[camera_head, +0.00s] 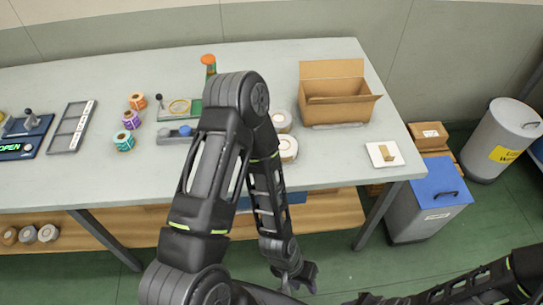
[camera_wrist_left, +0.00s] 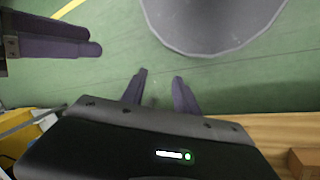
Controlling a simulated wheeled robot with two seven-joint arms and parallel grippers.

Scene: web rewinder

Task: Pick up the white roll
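Two pale, whitish rolls stand on the table right of my left arm's forearm: the nearer roll (camera_head: 288,148) and the farther roll (camera_head: 281,121). The arm partly covers them. My left gripper (camera_head: 297,279) hangs below the table's front edge, over the floor and apart from the rolls. In the left wrist view its fingers (camera_wrist_left: 160,75) are spread with only green floor between them. Dark purple fingers at the upper left of that view seem to be my right gripper (camera_wrist_left: 75,38); their opening is unclear.
An open cardboard box (camera_head: 336,103) stands right of the rolls. A white tray (camera_head: 384,154) lies near the table's right end. Several coloured rolls and a green bottle (camera_head: 209,66) stand farther left. A lower shelf (camera_head: 325,212) runs under the table (camera_head: 345,168). A blue-lidded bin (camera_head: 434,187) stands beside it.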

